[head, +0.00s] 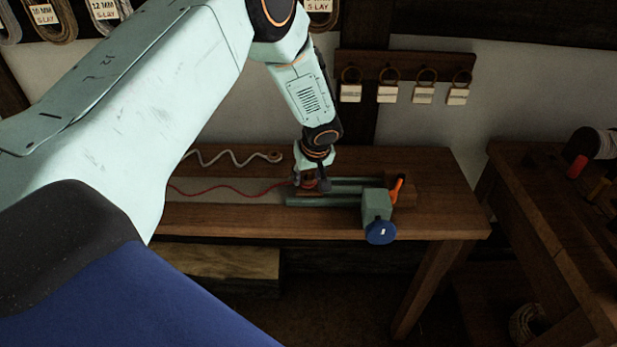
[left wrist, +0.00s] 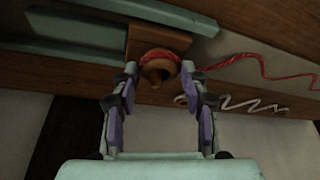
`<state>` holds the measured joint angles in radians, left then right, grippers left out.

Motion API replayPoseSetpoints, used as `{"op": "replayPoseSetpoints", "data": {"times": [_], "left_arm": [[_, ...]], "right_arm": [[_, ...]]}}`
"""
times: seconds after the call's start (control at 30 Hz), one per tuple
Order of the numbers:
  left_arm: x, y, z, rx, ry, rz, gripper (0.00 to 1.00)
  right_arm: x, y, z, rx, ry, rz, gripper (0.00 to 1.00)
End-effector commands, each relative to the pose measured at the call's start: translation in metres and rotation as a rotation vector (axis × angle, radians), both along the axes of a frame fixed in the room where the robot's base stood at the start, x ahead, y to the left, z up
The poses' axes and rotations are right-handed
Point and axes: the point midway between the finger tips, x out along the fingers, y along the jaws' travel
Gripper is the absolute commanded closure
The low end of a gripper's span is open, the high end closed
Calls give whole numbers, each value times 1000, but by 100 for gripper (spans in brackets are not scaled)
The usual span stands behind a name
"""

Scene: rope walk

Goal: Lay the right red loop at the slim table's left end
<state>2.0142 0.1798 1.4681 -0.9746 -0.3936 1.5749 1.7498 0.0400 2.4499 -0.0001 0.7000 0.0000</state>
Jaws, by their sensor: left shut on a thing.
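The slim table (head: 430,215) stands along the wall in the head view; my left arm hides its left end. A red cord (head: 222,192) runs wavily along a grey strip on its top. The cord's right red loop (left wrist: 160,54) sits around a brown wooden peg (left wrist: 158,76) in the left wrist view. My left gripper (head: 312,187) is at this loop, beside the green slide. In the left wrist view its fingers (left wrist: 160,70) are on both sides of loop and peg, shut on the loop. My right gripper is out of view.
A green vise-like fixture (head: 376,206) with a blue knob (head: 381,233) and an orange handle (head: 397,189) stands right of the gripper. A wavy white cord (head: 232,157) lies behind the red one. Another wooden table (head: 530,210) stands at right.

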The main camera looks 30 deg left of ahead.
Motion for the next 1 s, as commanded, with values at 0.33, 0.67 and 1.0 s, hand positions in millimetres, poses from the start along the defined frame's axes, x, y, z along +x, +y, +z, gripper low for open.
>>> {"op": "replayPoseSetpoints", "data": {"times": [0.33,0.67,1.0], "left_arm": [[1,0,70,-1,-4,2,73],[1,0,93,0,-3,1,73],[0,3,93,0,-4,2,73]], "right_arm": [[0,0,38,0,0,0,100],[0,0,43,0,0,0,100],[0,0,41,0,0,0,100]]}}
